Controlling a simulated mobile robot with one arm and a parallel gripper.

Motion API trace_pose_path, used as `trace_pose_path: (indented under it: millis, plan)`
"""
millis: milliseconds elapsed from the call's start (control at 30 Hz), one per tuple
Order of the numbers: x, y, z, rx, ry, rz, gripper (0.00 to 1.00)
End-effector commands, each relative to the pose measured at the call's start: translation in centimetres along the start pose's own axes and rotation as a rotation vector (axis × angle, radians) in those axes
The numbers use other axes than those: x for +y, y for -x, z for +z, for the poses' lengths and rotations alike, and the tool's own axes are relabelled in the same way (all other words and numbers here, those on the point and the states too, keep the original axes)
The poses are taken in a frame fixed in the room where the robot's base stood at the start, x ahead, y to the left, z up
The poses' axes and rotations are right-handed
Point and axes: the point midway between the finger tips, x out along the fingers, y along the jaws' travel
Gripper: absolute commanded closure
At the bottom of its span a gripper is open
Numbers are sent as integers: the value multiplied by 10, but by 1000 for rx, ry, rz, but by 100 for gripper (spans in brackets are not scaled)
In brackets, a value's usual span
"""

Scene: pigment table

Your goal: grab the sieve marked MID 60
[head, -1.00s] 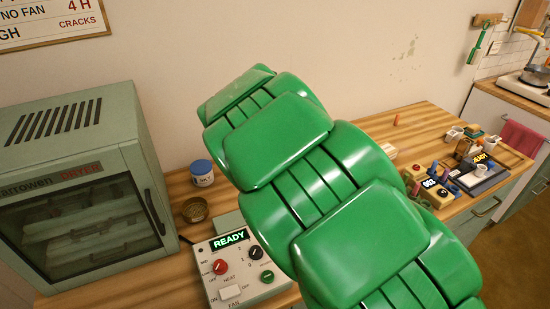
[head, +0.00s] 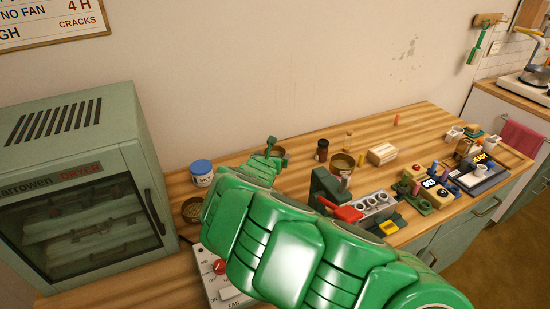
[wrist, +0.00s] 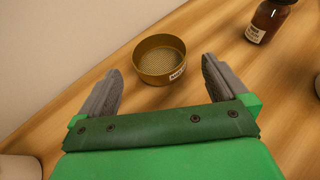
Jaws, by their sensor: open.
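A round brass sieve (wrist: 160,60) with a mesh floor sits upright on the wooden table in the wrist view. Its small white label faces my gripper, but the writing is too small to read. My gripper (wrist: 161,77) is open and empty, with the sieve just beyond and between its fingertips; contact cannot be told. In the head view my gripper (head: 262,151) partly hides this sieve (head: 279,152). Two similar brass vessels stand apart, one beside the dryer (head: 191,210) and one right of the brown bottle (head: 342,162); their markings are unreadable.
A brown bottle (wrist: 268,20) stands right of the sieve. A blue-lidded jar (head: 202,173) stands to its left. The green dryer (head: 90,180) is at far left and a control box (head: 212,275) is under my arm.

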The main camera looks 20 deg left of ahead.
Motion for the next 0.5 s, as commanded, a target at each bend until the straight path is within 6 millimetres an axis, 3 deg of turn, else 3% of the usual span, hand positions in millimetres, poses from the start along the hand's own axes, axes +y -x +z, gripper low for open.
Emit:
trace_pose_path:
  millis: [500]
  plan:
    - [0, -27, -7, 4, 0, 0, 0]
